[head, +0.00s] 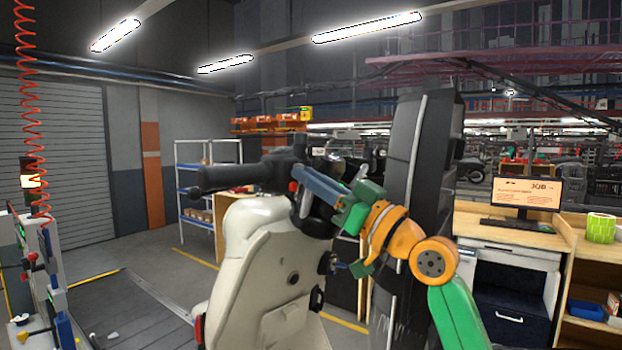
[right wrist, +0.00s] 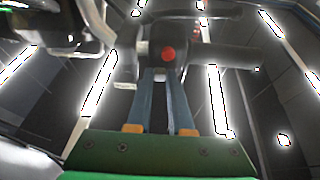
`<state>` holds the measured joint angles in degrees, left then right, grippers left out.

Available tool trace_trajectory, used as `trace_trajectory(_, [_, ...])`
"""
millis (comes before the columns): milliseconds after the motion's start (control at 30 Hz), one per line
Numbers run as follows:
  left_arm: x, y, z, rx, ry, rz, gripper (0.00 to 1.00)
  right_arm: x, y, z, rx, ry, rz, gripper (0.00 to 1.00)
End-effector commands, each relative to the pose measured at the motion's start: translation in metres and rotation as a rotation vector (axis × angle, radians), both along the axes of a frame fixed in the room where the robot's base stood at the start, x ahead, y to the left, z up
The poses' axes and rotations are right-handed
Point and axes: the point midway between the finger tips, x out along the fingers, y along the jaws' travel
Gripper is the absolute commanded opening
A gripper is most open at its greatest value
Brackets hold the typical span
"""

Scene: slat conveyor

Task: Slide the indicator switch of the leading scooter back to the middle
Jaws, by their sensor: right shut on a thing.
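The leading scooter (head: 262,255) stands in front of me, its cream inner leg shield towards me. Its black left handlebar grip (head: 225,178) points left. The switch housing with a red button is at the grip's inner end; the red button (head: 293,186) also shows in the right wrist view (right wrist: 168,54). My right gripper (head: 298,172) reaches in from the right, its blue fingers at this housing. In the right wrist view the fingers (right wrist: 162,74) are close together, tips just below the red button. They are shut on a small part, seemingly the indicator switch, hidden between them. My left gripper is out of view.
A tall black column (head: 415,170) stands behind my right arm. A wooden desk with a monitor (head: 525,192) is at the right. A shelf rack (head: 207,185) stands back left. Tool fixtures (head: 40,285) line the left edge. Floor left of the scooter is open.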

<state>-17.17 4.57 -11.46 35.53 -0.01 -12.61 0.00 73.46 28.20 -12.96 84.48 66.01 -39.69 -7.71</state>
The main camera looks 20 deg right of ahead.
Motion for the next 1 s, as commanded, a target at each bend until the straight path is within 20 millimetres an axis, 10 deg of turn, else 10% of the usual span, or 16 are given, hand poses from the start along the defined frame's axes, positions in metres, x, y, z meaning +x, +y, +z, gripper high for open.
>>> trace_trajectory(67, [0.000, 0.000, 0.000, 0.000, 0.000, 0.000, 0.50, 0.000, 0.000, 0.001, 0.001, -0.003, 0.001, 0.00])
trace_trajectory(100, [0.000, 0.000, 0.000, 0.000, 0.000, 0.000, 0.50, 0.000, 0.000, 0.001, 0.001, -0.003, 0.001, 0.30])
trace_trajectory(200, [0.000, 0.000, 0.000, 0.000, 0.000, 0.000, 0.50, 0.000, 0.000, 0.000, 0.001, -0.001, 0.001, 0.50])
trace_trajectory(667, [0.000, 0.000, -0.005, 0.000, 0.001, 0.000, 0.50, -0.002, -0.002, -0.005, -0.001, 0.002, 0.000, 0.50])
trace_trajectory(1000, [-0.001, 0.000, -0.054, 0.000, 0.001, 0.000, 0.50, -0.051, -0.033, -0.031, -0.001, 0.001, 0.000, 0.50])
